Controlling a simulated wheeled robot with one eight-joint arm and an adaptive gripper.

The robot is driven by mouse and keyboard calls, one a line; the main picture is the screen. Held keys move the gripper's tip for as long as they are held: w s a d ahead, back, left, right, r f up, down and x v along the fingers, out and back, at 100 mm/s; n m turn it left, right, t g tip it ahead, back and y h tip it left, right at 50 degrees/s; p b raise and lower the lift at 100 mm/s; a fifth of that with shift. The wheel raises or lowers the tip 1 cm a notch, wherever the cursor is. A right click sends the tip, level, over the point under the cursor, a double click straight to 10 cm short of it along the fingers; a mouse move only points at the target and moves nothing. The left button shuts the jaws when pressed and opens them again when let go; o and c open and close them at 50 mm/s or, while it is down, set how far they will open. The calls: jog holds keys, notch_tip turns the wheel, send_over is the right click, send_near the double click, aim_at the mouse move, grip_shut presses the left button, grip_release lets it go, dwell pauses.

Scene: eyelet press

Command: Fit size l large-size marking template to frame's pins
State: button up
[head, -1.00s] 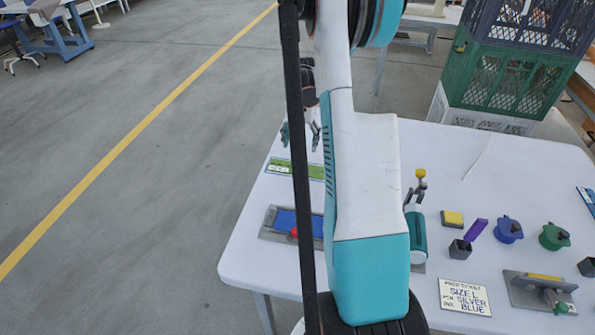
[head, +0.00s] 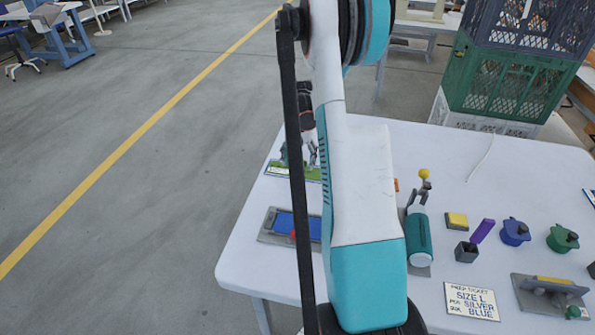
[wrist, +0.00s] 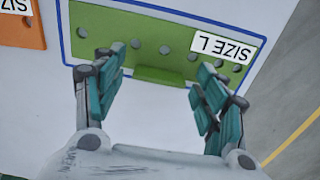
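The green size L template (wrist: 190,50) lies flat in a blue outline on the table, with a white SIZE L label, a row of holes and a raised green grip tab (wrist: 165,75). It also shows in the head view (head: 283,169), partly behind my arm. My gripper (wrist: 163,82) is open above it, its fingers on either side of the tab with nothing between them. It shows small in the head view (head: 300,157). A grey fixture with a blue inset (head: 284,224) and a red part lies nearer; I cannot make out pins on it.
An orange template (wrist: 20,25) lies beside the green one. A teal hand press (head: 418,238), a yellow pad (head: 457,220), blue (head: 515,232) and green (head: 562,238) lidded pots, and a ticket (head: 471,301) reading SIZE L, SILVER, BLUE are on the right. Crates (head: 507,85) stand behind.

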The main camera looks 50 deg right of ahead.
jog(key=c, duration=0.8)
